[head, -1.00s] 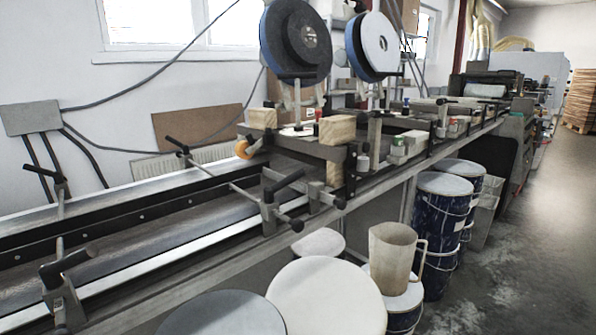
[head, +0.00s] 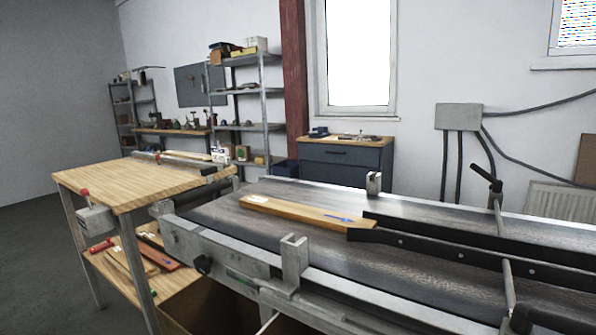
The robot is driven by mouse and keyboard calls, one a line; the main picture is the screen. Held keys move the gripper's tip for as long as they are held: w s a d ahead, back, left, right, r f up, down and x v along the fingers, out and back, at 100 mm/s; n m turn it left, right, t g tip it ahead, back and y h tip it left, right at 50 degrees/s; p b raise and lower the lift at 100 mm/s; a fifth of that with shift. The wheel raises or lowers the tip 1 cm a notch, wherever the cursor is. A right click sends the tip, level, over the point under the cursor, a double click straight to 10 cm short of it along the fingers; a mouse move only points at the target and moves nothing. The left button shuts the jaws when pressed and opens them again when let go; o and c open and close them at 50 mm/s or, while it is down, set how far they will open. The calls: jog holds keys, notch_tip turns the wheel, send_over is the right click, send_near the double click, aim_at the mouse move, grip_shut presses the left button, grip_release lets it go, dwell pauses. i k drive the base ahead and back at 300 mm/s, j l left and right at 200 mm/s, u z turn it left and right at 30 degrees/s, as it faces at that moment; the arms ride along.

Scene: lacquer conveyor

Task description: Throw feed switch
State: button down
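A small grey box (head: 97,219) hangs at the front edge of the wooden-topped table on the left, with a red-tipped part (head: 85,192) at its upper left. It looks like a switch box, but its lever position is too small to tell. A wooden board (head: 300,212) with a blue arrow lies on the dark conveyor belt (head: 290,235). My gripper is not in view.
The wooden table (head: 140,187) stands at the conveyor's left end, with boards and a red-handled tool on its lower shelf. Cardboard boxes (head: 215,308) are under the conveyor. Shelves (head: 245,110) and a dark cabinet (head: 346,165) stand behind. Open floor (head: 30,255) is at left.

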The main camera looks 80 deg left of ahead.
aim_at(84, 192)
jog(key=u, duration=3.6)
jog(key=i+j+z, duration=0.1)
jog(key=z, duration=0.35)
jog(key=i+j+z, duration=0.1)
jog(key=z, duration=0.3)
jog(key=j+z, duration=0.3)
jog(key=z, duration=0.15)
jog(key=i+j+z, duration=0.1)
jog(key=j+z, duration=0.25)
jog(key=j, duration=0.85)
jog(key=j+z, duration=0.4)
jog(key=j, duration=1.3)
jog(key=k+j, duration=0.15)
jog(key=j, duration=0.9)
jog(key=k, duration=0.05)
